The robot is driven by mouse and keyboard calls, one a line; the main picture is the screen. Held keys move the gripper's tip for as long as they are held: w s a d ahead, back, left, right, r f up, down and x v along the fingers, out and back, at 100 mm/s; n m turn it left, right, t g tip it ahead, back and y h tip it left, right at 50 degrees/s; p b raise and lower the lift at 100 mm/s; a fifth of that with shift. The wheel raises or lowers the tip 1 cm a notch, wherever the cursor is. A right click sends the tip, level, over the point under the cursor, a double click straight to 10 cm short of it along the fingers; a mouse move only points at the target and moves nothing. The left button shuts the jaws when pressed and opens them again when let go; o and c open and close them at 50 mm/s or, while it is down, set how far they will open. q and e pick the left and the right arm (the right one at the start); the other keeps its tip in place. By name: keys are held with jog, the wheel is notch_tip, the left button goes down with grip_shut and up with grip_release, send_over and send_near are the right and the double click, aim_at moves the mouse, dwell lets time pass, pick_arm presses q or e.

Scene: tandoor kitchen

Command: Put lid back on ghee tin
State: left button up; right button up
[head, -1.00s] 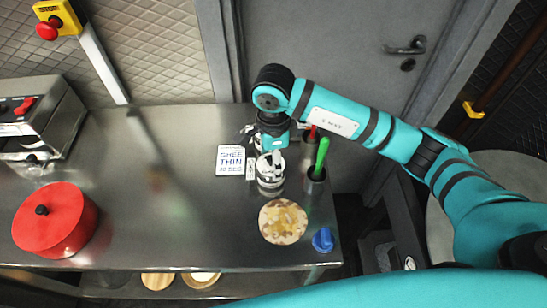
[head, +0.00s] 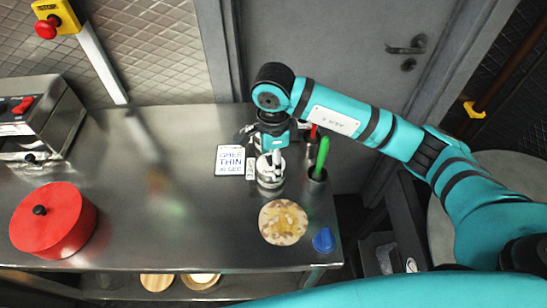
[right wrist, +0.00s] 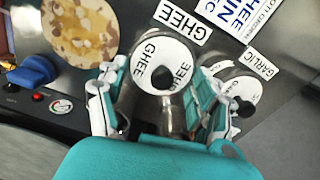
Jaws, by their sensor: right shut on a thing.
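My right gripper (head: 272,160) points down over the ghee tin (head: 270,181) near the right end of the steel counter. It is shut on the ghee lid (right wrist: 147,50), a white disc marked GHEE with a black knob, which sits between the two fingers in the right wrist view. The shiny tin body (right wrist: 150,110) shows below the lid, between the fingers. I cannot tell whether the lid rests fully on the rim. My left gripper is not in view.
A second lidded tin (right wrist: 236,85) by the GARLIC label stands close beside the right finger. A holder (head: 317,174) with a green-handled tool is to the right. A red pot (head: 55,225) stands far left; mid-counter is clear.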

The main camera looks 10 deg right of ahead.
jog(key=o, duration=1.1)
jog(key=shift+o, duration=0.2)
jog(key=shift+r+p, duration=1.55)
jog(key=shift+r, duration=1.95)
grip_shut()
jog(key=shift+f+b, duration=0.25)
jog(key=shift+b, duration=0.05)
jog(key=shift+f+b, duration=2)
